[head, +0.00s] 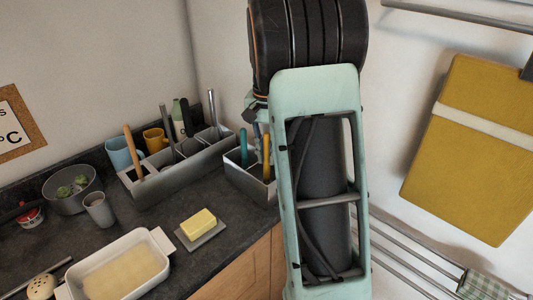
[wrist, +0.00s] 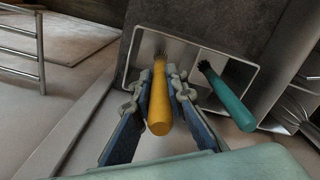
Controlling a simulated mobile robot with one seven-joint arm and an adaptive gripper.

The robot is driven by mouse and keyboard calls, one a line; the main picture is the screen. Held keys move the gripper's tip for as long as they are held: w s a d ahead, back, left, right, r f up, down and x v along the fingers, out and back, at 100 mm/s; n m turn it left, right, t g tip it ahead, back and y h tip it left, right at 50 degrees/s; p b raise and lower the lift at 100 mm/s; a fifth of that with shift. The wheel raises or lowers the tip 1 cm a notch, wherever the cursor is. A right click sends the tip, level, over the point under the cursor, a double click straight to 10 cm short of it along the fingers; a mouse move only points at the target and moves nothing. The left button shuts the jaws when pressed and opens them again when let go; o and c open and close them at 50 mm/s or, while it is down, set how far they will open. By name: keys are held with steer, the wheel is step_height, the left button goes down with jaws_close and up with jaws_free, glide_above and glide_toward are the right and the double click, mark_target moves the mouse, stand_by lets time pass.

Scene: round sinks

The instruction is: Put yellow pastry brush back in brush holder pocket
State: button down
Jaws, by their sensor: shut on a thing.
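The yellow pastry brush (wrist: 159,105) is between the two fingers of my gripper (wrist: 160,78) in the wrist view, and the gripper is shut on its handle. Its dark bristle end reaches into the left pocket of the grey brush holder (wrist: 199,41). I cannot tell how deep it sits. A teal brush (wrist: 228,97) leans in the right pocket. In the head view, the yellow brush (head: 266,156) and teal brush (head: 243,148) stand upright in the holder (head: 247,184) at the counter's right edge. My arm hides most of the gripper there.
A long grey utensil caddy (head: 190,165) stands left of the holder, with blue and yellow mugs behind it. A butter dish (head: 200,230) and a white baking dish (head: 125,268) lie in front. Rails (head: 410,255) are on the right wall.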

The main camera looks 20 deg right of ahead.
steer(key=shift+f, duration=0.2)
steer(key=shift+f+b, duration=0.95)
steer(key=shift+f, duration=0.3)
steer(key=c, duration=1.8)
jaws_free()
steer(key=shift+c, duration=0.2)
